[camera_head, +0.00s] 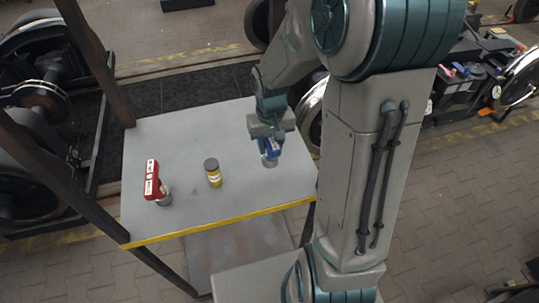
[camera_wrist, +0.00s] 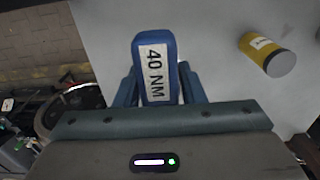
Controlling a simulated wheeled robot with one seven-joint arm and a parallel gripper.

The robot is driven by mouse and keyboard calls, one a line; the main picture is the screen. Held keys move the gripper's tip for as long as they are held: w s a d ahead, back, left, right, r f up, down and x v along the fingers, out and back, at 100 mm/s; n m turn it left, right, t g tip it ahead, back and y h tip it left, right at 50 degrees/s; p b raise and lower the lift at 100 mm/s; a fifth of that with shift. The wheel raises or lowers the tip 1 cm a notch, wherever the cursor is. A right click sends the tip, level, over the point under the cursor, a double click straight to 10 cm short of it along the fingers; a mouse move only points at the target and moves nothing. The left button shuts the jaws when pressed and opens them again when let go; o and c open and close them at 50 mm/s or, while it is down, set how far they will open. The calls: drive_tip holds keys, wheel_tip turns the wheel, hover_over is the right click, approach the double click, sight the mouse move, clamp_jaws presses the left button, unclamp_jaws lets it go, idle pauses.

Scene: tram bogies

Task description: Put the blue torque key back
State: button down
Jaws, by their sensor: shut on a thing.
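The blue torque key (camera_wrist: 155,55) carries a white label reading "40 NM" and sits between the fingers of my gripper (camera_wrist: 157,90) in the wrist view. My gripper (camera_head: 268,135) is shut on it. In the head view the blue key (camera_head: 268,148) hangs under the gripper over the right part of the grey table (camera_head: 180,135). A grey round part shows at its lower end; whether it touches the table top I cannot tell. The key's lower part is hidden in the wrist view.
A red key-like tool (camera_head: 153,180) stands on the table at the left. A yellow can with a grey lid (camera_head: 212,172) stands between it and my gripper. Dark posts (camera_head: 95,60) rise at the table's left. Wheelsets (camera_head: 40,95) stand behind left.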

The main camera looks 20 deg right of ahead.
drive_tip(key=shift+f, duration=2.65)
drive_tip(key=shift+f, duration=0.1)
drive_tip(key=shift+f, duration=0.15)
drive_tip(key=c, duration=0.9)
unclamp_jaws()
drive_tip(key=shift+r, duration=0.2)
